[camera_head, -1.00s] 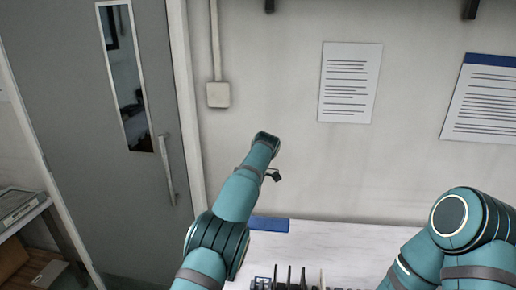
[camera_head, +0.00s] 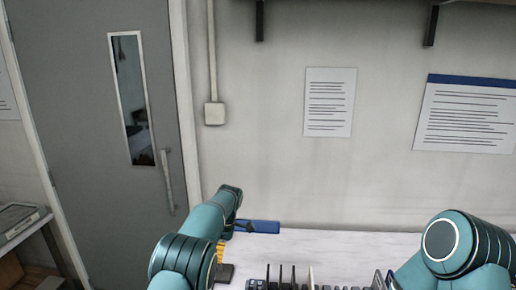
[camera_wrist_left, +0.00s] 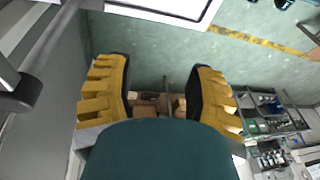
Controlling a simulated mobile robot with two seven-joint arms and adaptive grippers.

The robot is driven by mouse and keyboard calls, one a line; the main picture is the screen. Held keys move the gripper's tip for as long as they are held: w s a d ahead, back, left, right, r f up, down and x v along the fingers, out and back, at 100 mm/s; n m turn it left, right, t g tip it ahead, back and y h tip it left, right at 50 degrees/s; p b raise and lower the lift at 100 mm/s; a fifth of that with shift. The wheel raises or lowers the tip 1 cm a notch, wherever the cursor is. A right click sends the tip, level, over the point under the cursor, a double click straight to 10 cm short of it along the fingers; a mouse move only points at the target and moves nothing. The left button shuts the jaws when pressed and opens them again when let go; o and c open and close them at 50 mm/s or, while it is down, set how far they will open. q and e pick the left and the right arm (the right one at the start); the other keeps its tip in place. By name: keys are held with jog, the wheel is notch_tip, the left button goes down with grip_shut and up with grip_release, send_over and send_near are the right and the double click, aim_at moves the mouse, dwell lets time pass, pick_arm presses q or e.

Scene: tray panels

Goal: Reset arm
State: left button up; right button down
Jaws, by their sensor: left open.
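My left gripper (camera_wrist_left: 160,85) is open, with its yellow fingers spread apart and nothing between them in the left wrist view. In the head view, my left arm comes in from the lower left. Parts of the yellow fingers (camera_head: 220,252) show beside its forearm, low over the left end of the white table (camera_head: 330,245). My right arm is bent at the lower right, and its gripper is out of view.
A blue flat object (camera_head: 258,226) lies at the table's back left. Dark upright slots (camera_head: 290,275) stand at the front edge of view. A grey door (camera_head: 85,120) is at left. In the left wrist view, a cluttered shelf (camera_wrist_left: 268,125) stands at right.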

pick_arm(q)
jog(key=s+a+f+m+h, duration=0.1)
jog(key=s+f+m, duration=0.1)
jog(key=s+f, duration=0.2)
jog(key=s+a+f+m+h, duration=0.1)
jog(key=s+f+m, duration=0.2)
jog(key=f, duration=0.4)
jog(key=s+f+m+t+h, duration=0.1)
jog(key=s+f+m+h, duration=0.1)
jog(key=s+f, duration=0.3)
jog(key=shift+s+a+f+m, duration=0.15)
jog(key=shift+s+a+m, duration=0.25)
jog(key=s+d+m+t+h, duration=0.15)
jog(key=s+m, duration=0.25)
jog(key=s, duration=0.7)
jog(key=s+d+m+t+h, duration=0.1)
jog(key=s+d+m, duration=0.25)
jog(key=s, duration=0.75)
notch_tip(320, 180, down, 9)
jog(key=b, duration=0.9)
jog(key=shift+s+d+m, duration=0.15)
jog(key=shift+d+m, duration=0.05)
jog(key=shift+m, duration=0.25)
pick_arm(e)
notch_tip(320, 180, down, 10)
jog(key=s, duration=0.1)
jog(key=shift+a+r, duration=0.2)
jog(key=shift+a, duration=0.05)
